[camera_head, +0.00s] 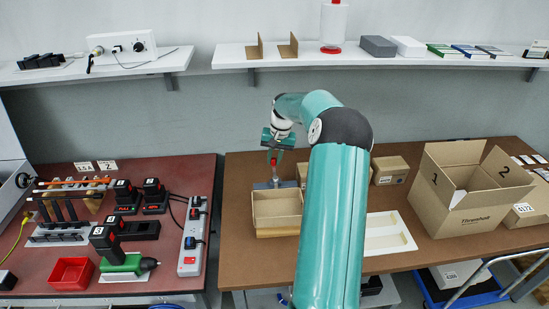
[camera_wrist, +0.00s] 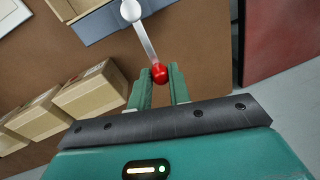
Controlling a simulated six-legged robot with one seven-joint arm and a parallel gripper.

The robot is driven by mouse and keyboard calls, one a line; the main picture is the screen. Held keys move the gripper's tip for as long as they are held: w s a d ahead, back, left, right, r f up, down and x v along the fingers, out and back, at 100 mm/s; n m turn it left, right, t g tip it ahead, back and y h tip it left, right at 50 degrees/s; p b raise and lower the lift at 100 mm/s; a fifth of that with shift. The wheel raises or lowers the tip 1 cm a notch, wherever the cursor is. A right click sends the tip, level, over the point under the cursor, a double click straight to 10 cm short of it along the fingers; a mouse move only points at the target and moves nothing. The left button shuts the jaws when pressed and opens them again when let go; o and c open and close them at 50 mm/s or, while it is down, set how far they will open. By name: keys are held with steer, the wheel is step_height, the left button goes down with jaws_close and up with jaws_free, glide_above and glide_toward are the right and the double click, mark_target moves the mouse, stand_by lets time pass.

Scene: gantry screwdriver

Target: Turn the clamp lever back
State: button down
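The clamp lever is a pale bar with a red ball knob (camera_wrist: 160,74). In the wrist view its bar (camera_wrist: 146,42) runs from a round white hub (camera_wrist: 130,10) down to the knob. My gripper (camera_wrist: 161,76) has its green fingertips on both sides of the knob, with no clear gap, and looks shut on it.
An open cardboard tray (camera_head: 277,208) stands just in front of the clamp on the brown table. A large open box (camera_head: 463,195) stands to the right, with a small carton (camera_head: 390,171) between. The red-brown bench (camera_head: 185,280) at left holds tools and a power strip (camera_head: 194,235).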

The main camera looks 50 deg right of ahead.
steer(key=shift+s+d+m, duration=0.1)
steer(key=shift+m, duration=0.2)
steer(key=shift+s+m+h, duration=0.45)
steer(key=shift+s+m, duration=1.15)
steer(key=shift+m, duration=1.3)
steer(key=shift+s+m+h, duration=0.4)
steer(key=shift+s+m, duration=1.2)
steer(key=shift+m, duration=1.3)
steer(key=shift+s+m+h, duration=0.45)
steer(key=shift+s+m, duration=1.15)
steer(key=shift+m, duration=1.3)
steer(key=c, duration=1.3)
jaws_free()
steer(key=shift+s+r, duration=0.1)
step_height(320, 180, up, 14)
steer(key=s+a, duration=0.1)
steer(key=shift+s+a+f, duration=0.15)
steer(key=shift+a+f, duration=0.1)
steer(key=shift+a, duration=0.1)
